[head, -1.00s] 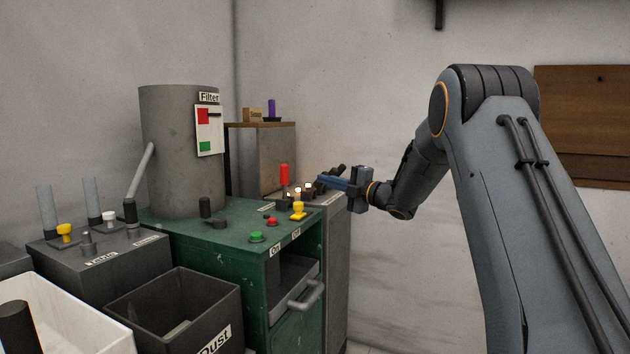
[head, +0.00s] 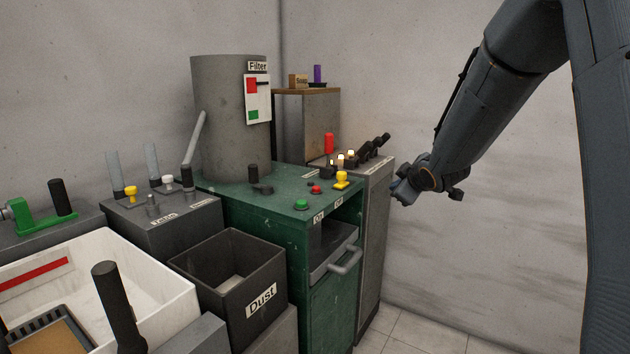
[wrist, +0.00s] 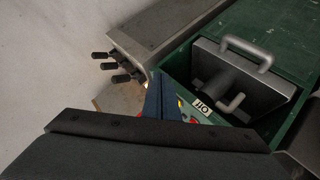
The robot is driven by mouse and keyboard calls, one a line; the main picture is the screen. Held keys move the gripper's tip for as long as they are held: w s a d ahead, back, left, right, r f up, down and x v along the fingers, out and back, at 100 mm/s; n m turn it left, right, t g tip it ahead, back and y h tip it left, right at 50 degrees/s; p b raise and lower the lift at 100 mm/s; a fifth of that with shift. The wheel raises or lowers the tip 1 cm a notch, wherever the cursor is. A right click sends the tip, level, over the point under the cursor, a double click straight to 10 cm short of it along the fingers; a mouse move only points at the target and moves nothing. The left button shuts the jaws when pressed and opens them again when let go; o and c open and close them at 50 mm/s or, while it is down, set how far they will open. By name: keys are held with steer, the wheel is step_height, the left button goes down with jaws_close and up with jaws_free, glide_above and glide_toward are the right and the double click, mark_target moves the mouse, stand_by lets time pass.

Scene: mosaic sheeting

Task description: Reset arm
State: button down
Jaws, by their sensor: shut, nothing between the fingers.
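My gripper (head: 402,192) hangs in the air to the right of the grey cabinet, seen partly end-on in the head view. In the wrist view its blue fingers (wrist: 161,98) are together with nothing between them. My arm bends down to it from the upper right. The green machine cabinet (head: 290,260) stands to the left of the gripper, with green and red buttons and a yellow knob on top. The grey cabinet (head: 376,230) with black levers (head: 375,146) is nearest to the gripper, which is apart from it in the head view.
A Filter cylinder (head: 225,120) stands on the green cabinet. A Dust bin (head: 235,285) and a white tub (head: 165,275) are at the left front. A drawer handle (head: 345,262) juts from the green cabinet. The floor (head: 430,335) at the lower right is clear.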

steer(key=s+a+f+m+g+p, duration=0.1)
steer(key=s+f+m+g, duration=0.1)
steer(key=s, duration=1.2)
steer(key=s+a+f+m+g+p, duration=0.2)
steer(key=s+m+g, duration=0.3)
steer(key=s, duration=1)
steer(key=s+a+f+m+g+h+p, duration=0.1)
steer(key=s+f+m+g, duration=0.3)
steer(key=s, duration=1)
steer(key=shift+s+a+g+p, duration=0.15)
steer(key=shift+a+g+p, duration=0.15)
steer(key=shift+g+p, duration=0.3)
